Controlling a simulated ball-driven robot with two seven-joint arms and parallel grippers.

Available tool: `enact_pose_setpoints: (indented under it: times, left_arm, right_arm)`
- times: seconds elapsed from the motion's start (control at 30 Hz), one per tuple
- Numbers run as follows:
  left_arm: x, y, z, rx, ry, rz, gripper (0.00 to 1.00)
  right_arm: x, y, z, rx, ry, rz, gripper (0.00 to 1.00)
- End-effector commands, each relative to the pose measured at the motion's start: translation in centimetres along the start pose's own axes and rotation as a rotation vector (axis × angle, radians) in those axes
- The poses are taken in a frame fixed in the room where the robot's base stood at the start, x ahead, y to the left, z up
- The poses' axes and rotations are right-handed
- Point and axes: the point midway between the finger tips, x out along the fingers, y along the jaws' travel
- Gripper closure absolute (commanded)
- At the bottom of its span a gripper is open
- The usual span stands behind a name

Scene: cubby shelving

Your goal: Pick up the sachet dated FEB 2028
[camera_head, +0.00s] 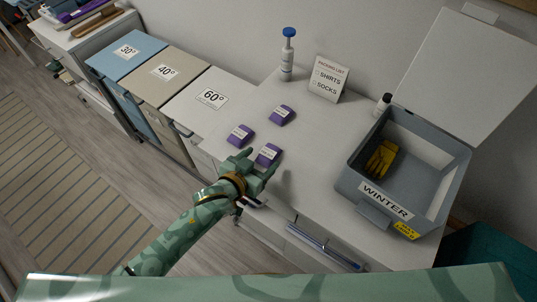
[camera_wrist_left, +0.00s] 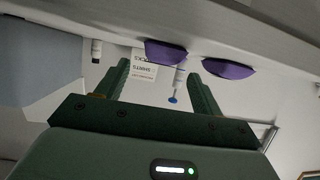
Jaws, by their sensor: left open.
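Three purple sachets with white labels lie on the white counter: a back one (camera_head: 282,115), a left one (camera_head: 240,135) and a front one (camera_head: 267,155). Their label print is too small to read, so I cannot tell which is dated FEB 2028. My left gripper (camera_head: 257,163) is open and empty at the front sachet's near side, its fingers pointing toward it. In the upside-down left wrist view, the open fingers (camera_wrist_left: 158,78) show with two purple sachets, one between them (camera_wrist_left: 165,52) and one to the right (camera_wrist_left: 228,69). My right gripper is not in view.
A grey WINTER box (camera_head: 352,180) with its lid open holds a yellow item (camera_head: 381,158). A pump bottle (camera_head: 287,60), a packing-list card (camera_head: 328,79) and a small dark-capped bottle (camera_head: 382,104) stand behind. Hampers marked 30°, 40° and 60° (camera_head: 207,98) are left. The counter's middle is clear.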

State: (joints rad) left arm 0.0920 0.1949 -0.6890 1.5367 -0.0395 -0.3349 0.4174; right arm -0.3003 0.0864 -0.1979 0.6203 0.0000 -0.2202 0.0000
Motion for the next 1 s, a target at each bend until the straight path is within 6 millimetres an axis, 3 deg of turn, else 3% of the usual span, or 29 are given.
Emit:
enact_pose_setpoints:
  times: [0.33,0.63,0.67,0.8,1.0]
  left_arm:
    - [4.8,-0.1,0.4,0.002,-0.001,0.000,0.33]
    - [5.4,-0.1,0.1,0.001,0.000,0.000,0.33]
    - [5.4,-0.1,0.1,0.002,0.000,0.000,0.38]
    - [5.4,-0.1,0.1,0.002,0.000,0.000,0.77]
    - [5.4,-0.1,0.1,0.001,0.000,0.000,0.80]
  right_arm:
    - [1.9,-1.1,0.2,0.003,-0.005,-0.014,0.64]
    - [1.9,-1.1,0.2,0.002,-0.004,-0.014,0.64]
    - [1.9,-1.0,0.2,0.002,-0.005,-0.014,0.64]
    - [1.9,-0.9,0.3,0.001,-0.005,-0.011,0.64]
    - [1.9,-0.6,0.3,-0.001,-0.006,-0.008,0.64]
